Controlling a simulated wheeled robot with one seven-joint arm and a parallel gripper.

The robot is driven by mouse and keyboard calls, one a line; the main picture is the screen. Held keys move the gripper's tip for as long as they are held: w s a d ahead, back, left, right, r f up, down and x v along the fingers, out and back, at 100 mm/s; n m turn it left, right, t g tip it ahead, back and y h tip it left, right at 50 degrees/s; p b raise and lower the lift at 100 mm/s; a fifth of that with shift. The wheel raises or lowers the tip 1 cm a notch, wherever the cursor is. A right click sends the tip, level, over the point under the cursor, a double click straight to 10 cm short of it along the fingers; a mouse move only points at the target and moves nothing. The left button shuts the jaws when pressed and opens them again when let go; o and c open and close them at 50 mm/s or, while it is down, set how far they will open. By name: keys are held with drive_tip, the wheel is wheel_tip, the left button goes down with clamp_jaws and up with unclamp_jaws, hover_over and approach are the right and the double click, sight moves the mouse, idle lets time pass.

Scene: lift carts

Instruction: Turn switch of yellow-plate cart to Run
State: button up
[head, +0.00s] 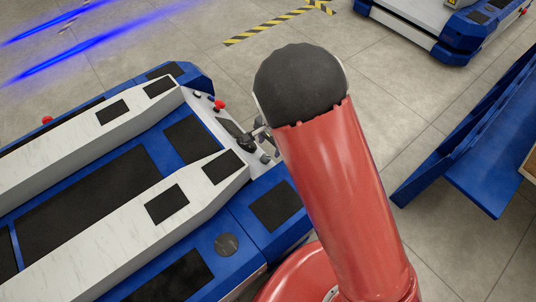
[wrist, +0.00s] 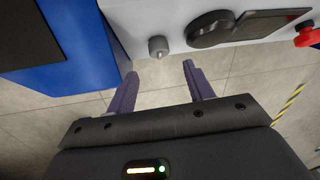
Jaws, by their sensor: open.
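The near blue cart (head: 228,205) with white rails fills the left of the head view. Its light end panel also shows in the wrist view (wrist: 120,12). On the panel are a small grey knob switch (wrist: 158,46), a larger black rotary knob (wrist: 210,30), a dark screen (wrist: 265,24) and a red button (wrist: 305,36). My gripper (wrist: 159,68) is open and empty, with the grey knob just beyond and between its fingertips, seemingly apart from them. Switch markings and setting cannot be read. No yellow plate shows on this cart.
Another blue and white cart (head: 420,32), with a small yellow sign, stands at the top right of the head view. A blue structure (head: 470,160) is at the right. My red arm hides part of the panel.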

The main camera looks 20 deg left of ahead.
sight(268, 155)
drive_tip(key=f, duration=0.4)
drive_tip(key=a+f+b, duration=0.1)
drive_tip(key=f, duration=0.2)
drive_tip(key=shift+w, duration=0.2)
drive_tip(key=shift+r, duration=0.1)
drive_tip(key=c, duration=1)
drive_tip(key=shift+o, duration=0.2)
